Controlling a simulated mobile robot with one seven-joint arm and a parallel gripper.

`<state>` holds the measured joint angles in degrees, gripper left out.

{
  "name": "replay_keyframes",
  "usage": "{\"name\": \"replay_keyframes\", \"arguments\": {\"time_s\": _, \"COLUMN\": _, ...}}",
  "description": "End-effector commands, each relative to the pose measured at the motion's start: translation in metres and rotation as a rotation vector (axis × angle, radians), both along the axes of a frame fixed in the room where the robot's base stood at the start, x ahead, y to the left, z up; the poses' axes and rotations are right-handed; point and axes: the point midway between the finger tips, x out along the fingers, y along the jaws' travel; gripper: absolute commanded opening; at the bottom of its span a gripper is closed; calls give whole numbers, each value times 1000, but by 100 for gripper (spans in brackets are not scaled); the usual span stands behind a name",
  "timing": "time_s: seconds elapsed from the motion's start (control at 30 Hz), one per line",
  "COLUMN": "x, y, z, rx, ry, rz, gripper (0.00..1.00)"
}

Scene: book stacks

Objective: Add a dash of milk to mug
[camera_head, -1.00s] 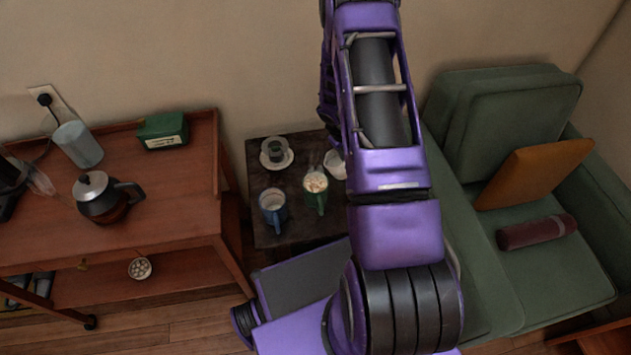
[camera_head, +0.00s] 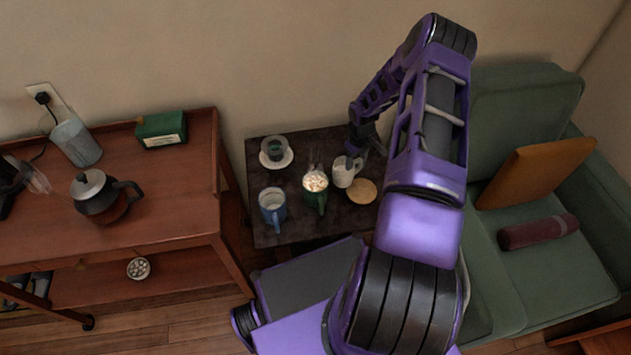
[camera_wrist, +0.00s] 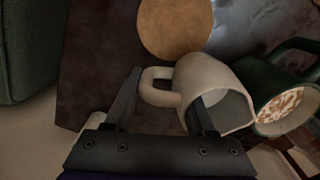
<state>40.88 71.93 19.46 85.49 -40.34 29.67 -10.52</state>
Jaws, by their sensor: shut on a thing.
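The white milk pitcher (camera_head: 343,172) is in my gripper (camera_head: 364,139), just right of the green mug. In the wrist view the pitcher (camera_wrist: 212,80) has its handle between the two fingers of my gripper (camera_wrist: 165,108); the right finger overlaps its body. Its milk level cannot be told. The green mug (camera_head: 322,203) stands on the small dark table and holds something with a pale, mottled top; it also shows at the right of the wrist view (camera_wrist: 262,75). A blue mug (camera_head: 272,220) stands left of it.
The dark table (camera_head: 300,232) also bears a small green cup (camera_head: 276,149) on a white saucer (camera_head: 286,161) and a round tan coaster (camera_head: 361,191). A green sofa (camera_head: 525,110) stands right. A wooden cart (camera_head: 160,215) with a coffee pot (camera_head: 98,200) stands left.

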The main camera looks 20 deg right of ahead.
Motion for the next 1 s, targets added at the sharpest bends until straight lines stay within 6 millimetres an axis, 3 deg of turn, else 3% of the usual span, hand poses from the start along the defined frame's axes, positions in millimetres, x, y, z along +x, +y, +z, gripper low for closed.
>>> {"name": "replay_keyframes", "arguments": {"time_s": 0.6, "x": 1, "y": -1, "z": 49, "rx": 2, "ry": -2, "rz": 0, "gripper": 0}}
{"name": "replay_keyframes", "arguments": {"time_s": 1.0, "x": 2, "y": 3, "z": 55, "rx": 4, "ry": -2, "rz": -1, "gripper": 0}}
